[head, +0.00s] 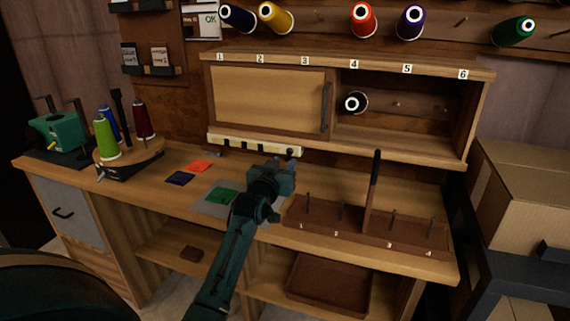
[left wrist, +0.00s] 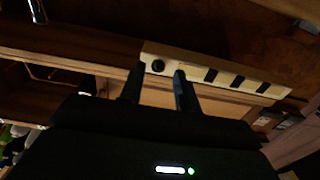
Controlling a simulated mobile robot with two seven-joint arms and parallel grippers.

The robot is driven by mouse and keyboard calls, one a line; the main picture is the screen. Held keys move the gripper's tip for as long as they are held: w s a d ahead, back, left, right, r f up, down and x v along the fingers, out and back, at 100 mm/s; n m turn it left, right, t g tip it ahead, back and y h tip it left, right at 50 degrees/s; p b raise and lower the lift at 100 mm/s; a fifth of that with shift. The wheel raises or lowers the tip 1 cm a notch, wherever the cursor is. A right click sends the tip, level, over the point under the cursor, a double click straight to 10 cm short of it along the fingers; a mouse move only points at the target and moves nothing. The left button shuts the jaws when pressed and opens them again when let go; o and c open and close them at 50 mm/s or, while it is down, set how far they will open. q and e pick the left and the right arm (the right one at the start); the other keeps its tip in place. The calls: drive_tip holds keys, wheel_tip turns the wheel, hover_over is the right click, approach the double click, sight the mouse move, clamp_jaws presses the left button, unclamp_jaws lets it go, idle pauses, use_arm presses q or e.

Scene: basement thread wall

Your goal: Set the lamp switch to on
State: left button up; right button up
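A cream strip (head: 248,145) is fixed under the wall cabinet and has several dark slots. A small black round knob, which looks like the lamp switch (head: 290,152), sits at its right end. In the left wrist view the strip (left wrist: 225,76) runs across the top and the knob (left wrist: 158,66) shows between and beyond my fingertips. My left gripper (head: 281,164) is just below and in front of the strip's right end. Its fingers (left wrist: 160,82) are apart with nothing between them. Whether they touch the knob is unclear. My right gripper is out of view.
The cabinet's sliding door (head: 268,98) is above the strip. A brown peg tray (head: 345,230) with an upright dark rod (head: 375,170) stands to the right of my arm. A thread stand (head: 130,168) and coloured cards (head: 200,167) are on the left of the bench (head: 150,190).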

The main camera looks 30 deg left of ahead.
use_arm(q)
drive_tip(key=shift+x, duration=0.95)
drive_tip(key=shift+c, duration=0.5)
clamp_jaws()
